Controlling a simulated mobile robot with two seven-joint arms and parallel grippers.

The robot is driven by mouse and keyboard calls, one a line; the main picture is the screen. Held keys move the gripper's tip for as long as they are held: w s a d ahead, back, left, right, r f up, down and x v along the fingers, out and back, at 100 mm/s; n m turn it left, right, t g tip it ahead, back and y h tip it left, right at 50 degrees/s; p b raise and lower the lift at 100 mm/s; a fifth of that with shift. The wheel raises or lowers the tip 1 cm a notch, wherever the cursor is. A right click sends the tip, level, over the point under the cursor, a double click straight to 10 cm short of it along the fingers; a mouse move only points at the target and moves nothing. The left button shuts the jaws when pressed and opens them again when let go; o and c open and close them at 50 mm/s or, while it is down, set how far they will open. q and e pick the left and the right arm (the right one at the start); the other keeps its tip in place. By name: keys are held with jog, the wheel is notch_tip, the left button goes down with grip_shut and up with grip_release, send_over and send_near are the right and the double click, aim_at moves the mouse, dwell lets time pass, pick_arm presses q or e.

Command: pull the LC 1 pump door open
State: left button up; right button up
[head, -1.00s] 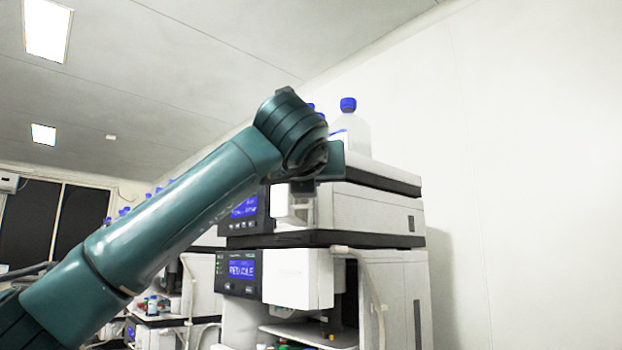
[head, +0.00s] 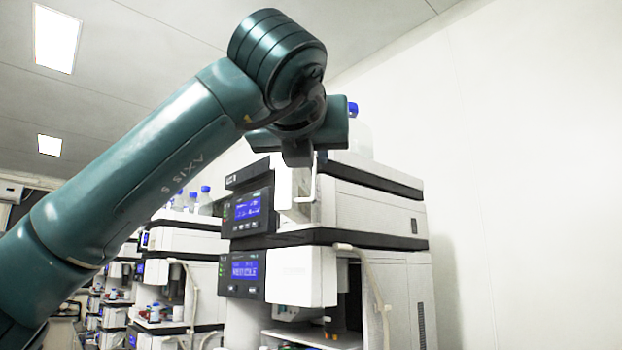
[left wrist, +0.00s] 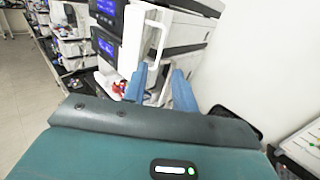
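The instrument stack stands right of centre in the head view. Its upper module has a white front door panel (head: 285,188) beside a blue-lit display, with a slim white handle (head: 311,188) along its right side. The panel (left wrist: 132,40) and handle (left wrist: 156,36) also show in the left wrist view. My left gripper (head: 300,152) is at the upper part of this door. In the left wrist view its two blue fingers (left wrist: 159,72) are apart, just below the handle in the picture, with nothing visibly clamped. I cannot tell whether they touch the door. My right gripper is not in view.
A lower module with a white front cover (head: 300,276) sits beneath, with a pale tube (head: 370,285) hanging at its right. A blue-capped bottle (head: 353,108) stands on top, partly hidden. More instrument stacks (head: 185,240) recede at left. A bare wall is at right.

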pick_arm(q)
jog(key=s, duration=0.4)
jog(key=shift+b, duration=0.35)
